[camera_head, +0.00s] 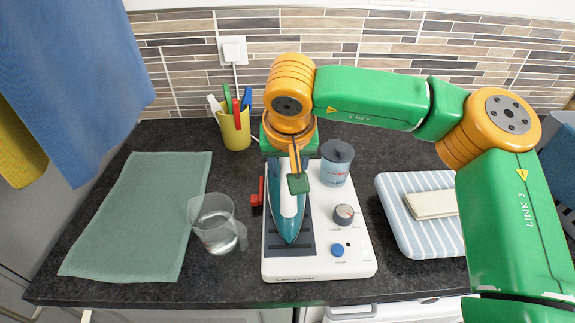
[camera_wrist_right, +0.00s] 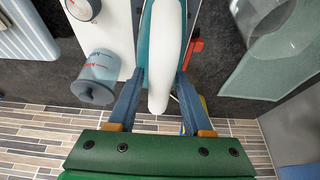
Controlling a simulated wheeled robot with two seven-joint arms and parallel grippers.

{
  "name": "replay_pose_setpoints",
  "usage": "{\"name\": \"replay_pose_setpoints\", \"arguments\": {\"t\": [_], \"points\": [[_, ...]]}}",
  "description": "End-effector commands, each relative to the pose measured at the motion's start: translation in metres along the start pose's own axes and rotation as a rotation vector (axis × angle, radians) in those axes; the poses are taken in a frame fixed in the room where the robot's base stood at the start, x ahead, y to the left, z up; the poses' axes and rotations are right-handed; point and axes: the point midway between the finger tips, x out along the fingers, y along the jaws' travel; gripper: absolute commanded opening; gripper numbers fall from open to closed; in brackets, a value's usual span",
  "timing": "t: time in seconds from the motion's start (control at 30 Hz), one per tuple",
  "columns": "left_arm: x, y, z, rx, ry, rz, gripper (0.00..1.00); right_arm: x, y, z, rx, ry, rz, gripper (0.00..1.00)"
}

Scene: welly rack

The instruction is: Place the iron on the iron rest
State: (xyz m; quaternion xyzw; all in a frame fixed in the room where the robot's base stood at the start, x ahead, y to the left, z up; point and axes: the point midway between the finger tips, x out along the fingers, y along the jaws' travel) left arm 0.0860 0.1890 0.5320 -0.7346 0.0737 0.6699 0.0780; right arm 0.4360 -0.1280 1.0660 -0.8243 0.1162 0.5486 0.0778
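The iron, teal with a white handle, lies in the head view (camera_head: 289,222) with its tip toward the front edge. It sits on the dark ribbed iron rest (camera_head: 306,247) of a white ironing station (camera_head: 325,265). My right gripper (camera_head: 299,172) is over the rear of the iron. In the right wrist view, the gripper's two fingers (camera_wrist_right: 160,78) stand spread on either side of the white handle (camera_wrist_right: 167,50), with a gap on the left side; it looks open. The arm and gripper hide the iron's rear in the head view. My left gripper is not in view.
A yellow pen cup (camera_head: 235,132) stands behind. A blue lidded tank (camera_head: 335,168) is on the station. A striped pad (camera_head: 400,220) with a beige block (camera_head: 432,204) lies right.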

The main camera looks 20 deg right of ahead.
Motion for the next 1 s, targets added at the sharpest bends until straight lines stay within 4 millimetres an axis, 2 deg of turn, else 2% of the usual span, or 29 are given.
{"name": "replay_pose_setpoints", "arguments": {"t": [0.27,0.37,0.47,0.6,0.73,0.83,1.0], "points": [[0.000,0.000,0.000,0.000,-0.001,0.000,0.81,-0.001,0.000,0.000,0.000,0.000,0.000,0.61],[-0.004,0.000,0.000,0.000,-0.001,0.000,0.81,-0.007,0.000,-0.002,0.001,0.002,-0.001,0.61],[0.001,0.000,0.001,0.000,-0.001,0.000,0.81,-0.026,-0.001,-0.002,0.002,0.005,-0.002,0.61],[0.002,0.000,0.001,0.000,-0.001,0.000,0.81,-0.068,-0.001,-0.002,0.001,0.003,-0.003,0.61],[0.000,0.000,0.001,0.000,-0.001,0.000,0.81,-0.101,-0.001,-0.002,0.000,0.002,-0.001,0.61],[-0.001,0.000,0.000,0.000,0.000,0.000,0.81,-0.117,-0.001,-0.002,-0.001,0.001,0.000,0.61],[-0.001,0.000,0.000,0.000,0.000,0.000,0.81,-0.124,0.000,-0.002,-0.001,0.000,0.001,0.61]]}}
